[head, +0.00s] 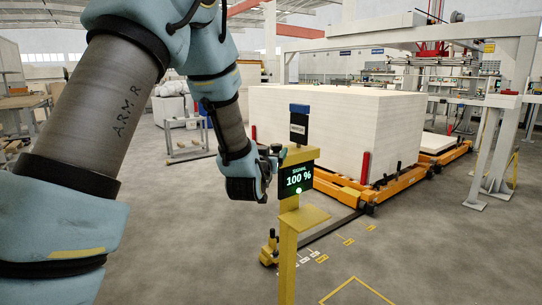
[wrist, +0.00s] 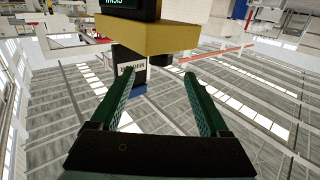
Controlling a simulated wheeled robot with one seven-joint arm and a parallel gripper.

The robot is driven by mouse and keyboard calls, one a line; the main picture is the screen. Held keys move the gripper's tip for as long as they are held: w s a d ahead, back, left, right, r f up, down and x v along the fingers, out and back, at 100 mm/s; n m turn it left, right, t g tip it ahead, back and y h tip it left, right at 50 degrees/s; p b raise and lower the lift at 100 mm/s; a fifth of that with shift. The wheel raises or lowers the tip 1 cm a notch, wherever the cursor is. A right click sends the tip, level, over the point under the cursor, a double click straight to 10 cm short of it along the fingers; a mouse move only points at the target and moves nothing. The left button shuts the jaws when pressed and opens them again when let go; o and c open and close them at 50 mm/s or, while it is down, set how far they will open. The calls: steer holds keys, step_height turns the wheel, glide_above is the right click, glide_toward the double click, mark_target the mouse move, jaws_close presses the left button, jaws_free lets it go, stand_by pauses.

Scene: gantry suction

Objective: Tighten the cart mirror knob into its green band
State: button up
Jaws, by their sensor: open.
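A small dark part that looks like the knob (head: 277,149) sits at the head's left; a dark part also shows beside the plate in the wrist view (wrist: 190,56). My gripper (wrist: 158,80) is open, with nothing between its green fingers, close to the head. No green band can be made out.
The orange cart (head: 335,190) carries a large pale block (head: 340,125) behind the post. A grey gantry (head: 500,130) stands at the right. Yellow lines (head: 355,285) mark the floor.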

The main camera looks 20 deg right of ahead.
mark_target(281, 144)
steer(key=shift+s+a, duration=0.15)
steer(key=m+g+h, duration=0.1)
steer(key=w+a+m+g+h, duration=0.1)
steer(key=m+g+h, duration=0.1)
steer(key=w+m+g+h, duration=0.1)
steer(key=g, duration=0.1)
steer(key=shift+w+a+f, duration=0.15)
steer(key=shift+a+f, duration=0.05)
steer(key=shift+a, duration=0.2)
steer(key=shift+d, duration=0.1)
steer(key=p+x, duration=0.1)
steer(key=x, duration=0.9)
steer(key=shift+d, duration=0.25)
steer(key=shift+c, duration=0.2)
steer(key=shift+w, duration=0.1)
jaws_close()
